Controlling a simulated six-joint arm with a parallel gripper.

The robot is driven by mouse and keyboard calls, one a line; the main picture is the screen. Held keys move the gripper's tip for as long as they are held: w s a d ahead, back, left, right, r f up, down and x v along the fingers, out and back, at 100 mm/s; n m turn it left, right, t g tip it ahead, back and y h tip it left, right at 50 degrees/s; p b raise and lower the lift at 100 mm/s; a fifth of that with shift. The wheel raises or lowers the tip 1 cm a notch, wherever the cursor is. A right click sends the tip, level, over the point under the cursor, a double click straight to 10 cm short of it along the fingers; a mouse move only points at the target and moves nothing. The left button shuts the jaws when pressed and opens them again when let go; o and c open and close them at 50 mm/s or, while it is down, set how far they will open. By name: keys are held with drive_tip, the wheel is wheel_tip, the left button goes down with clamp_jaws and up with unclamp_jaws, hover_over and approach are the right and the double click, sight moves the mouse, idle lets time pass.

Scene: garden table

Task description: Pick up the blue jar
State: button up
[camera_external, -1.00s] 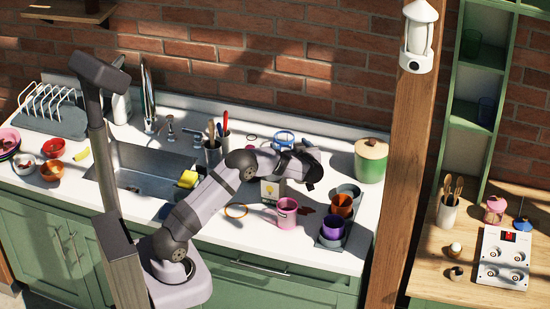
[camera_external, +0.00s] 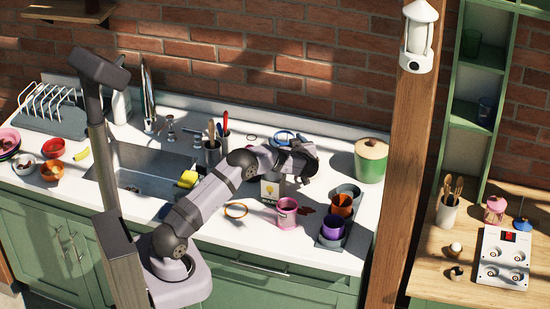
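A blue rounded item (camera_external: 284,136) lies on the white counter near the back wall, partly behind my arm's end; I cannot tell whether it is the blue jar. A small blue object (camera_external: 522,224) stands on the wooden counter at the right, and a dark blue glass (camera_external: 486,110) sits in the green shelf. My gripper (camera_external: 309,168) is over the white counter, right of and in front of the blue rounded item. Its fingers are too small and dark to tell whether they are open or shut, and I see nothing held.
A green pot with a lid (camera_external: 370,162) stands right of my gripper. A pink cup (camera_external: 287,213), an orange cup (camera_external: 342,205) and a purple cup (camera_external: 333,228) stand in front. A utensil holder (camera_external: 212,150) is to the left. A wooden post (camera_external: 400,150) separates the two counters.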

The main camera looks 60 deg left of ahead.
drive_tip(key=c, duration=0.9)
wheel_tip(320, 180, up, 10)
drive_tip(key=b, duration=0.1)
